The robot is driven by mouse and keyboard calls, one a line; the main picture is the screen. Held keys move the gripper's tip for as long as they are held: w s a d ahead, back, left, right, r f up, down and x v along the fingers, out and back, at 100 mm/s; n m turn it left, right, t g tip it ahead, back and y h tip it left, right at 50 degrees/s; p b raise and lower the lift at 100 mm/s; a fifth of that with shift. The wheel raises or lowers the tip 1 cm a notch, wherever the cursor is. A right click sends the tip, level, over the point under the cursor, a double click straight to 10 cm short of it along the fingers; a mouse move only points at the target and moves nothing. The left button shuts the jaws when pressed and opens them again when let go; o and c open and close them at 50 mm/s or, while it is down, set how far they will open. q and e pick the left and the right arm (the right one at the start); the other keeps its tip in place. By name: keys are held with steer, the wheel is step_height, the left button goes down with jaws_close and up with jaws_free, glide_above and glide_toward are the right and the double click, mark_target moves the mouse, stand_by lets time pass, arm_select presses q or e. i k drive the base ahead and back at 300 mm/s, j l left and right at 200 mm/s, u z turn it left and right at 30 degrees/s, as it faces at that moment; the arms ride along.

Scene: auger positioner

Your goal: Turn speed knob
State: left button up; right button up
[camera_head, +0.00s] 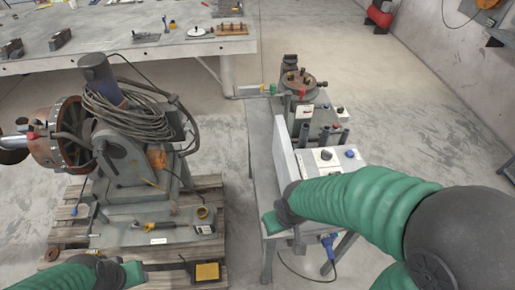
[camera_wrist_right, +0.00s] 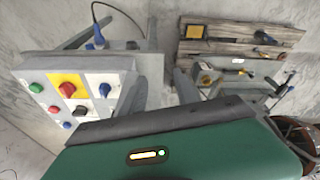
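A pale control box (camera_head: 335,168) stands on the grey bench at centre right. A black knob (camera_head: 326,154) and a blue knob (camera_head: 350,153) show on its top. The right wrist view shows the control panel (camera_wrist_right: 92,82) with red, green, blue and black knobs and a red button on a yellow plate (camera_wrist_right: 67,88). I cannot read which is the speed knob. My right gripper (camera_wrist_right: 160,88) is open and empty, to the right of the panel and apart from its knobs. My left gripper (camera_head: 115,271) is low at the left, over the pallet's near edge; its fingers are unclear.
A positioner machine (camera_head: 130,165) with coiled cable stands on a wooden pallet (camera_head: 205,190) at left. A workbench with tools (camera_head: 120,40) is at the back. A round fixture (camera_head: 298,82) stands behind the control box. The floor at right (camera_head: 430,130) is clear.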

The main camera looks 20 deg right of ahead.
mark_target(326, 156)
steer(key=k+l+u, duration=0.2)
steer(key=l, duration=0.25)
steer(key=l+u, duration=0.25)
steer(key=l, duration=0.2)
steer(key=k+l+u, duration=0.2)
steer(key=l, duration=0.2)
steer(key=k+l+u, duration=0.25)
steer(key=l, duration=0.15)
steer(key=k+l, duration=0.2)
steer(key=l, duration=0.2)
steer(key=k+l, duration=0.2)
steer(key=l, duration=0.2)
steer(key=k+l, duration=0.2)
steer(key=l, duration=0.15)
steer(key=k+l, duration=0.2)
steer(key=l, duration=0.2)
steer(key=k+l+u, duration=0.1)
steer(key=l, duration=0.3)
steer(key=k, duration=0.1)
